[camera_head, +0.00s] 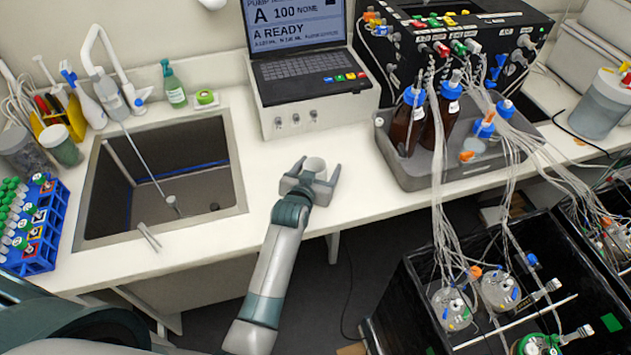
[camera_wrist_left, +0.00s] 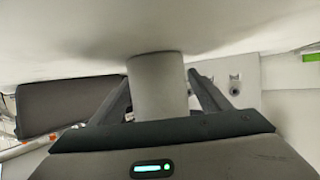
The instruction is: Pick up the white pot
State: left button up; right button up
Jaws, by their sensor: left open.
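The white pot (camera_head: 315,165) is a small pale cylinder standing on the white counter, right of the sink and in front of the laptop unit. My left gripper (camera_head: 311,175) is open around it, with one finger on each side. In the left wrist view the pot (camera_wrist_left: 157,85) stands between the two fingers of the left gripper (camera_wrist_left: 160,95). The pot's lower part is hidden behind the gripper in the head view. My right gripper is not in view.
A sink (camera_head: 165,180) lies to the left, with a blue tube rack (camera_head: 35,225) beyond it. The laptop unit (camera_head: 315,105) stands behind the pot. A grey tray (camera_head: 420,175) with brown bottles (camera_head: 407,122) and tubing stands to the right. The counter around the pot is clear.

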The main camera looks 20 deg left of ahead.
pick_arm(q)
jog(key=shift+w, duration=0.2)
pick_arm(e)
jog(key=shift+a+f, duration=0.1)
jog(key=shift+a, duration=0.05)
pick_arm(q)
jog(key=c, duration=1.2)
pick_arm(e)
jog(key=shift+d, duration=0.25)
pick_arm(q)
jog(key=shift+r, duration=0.15)
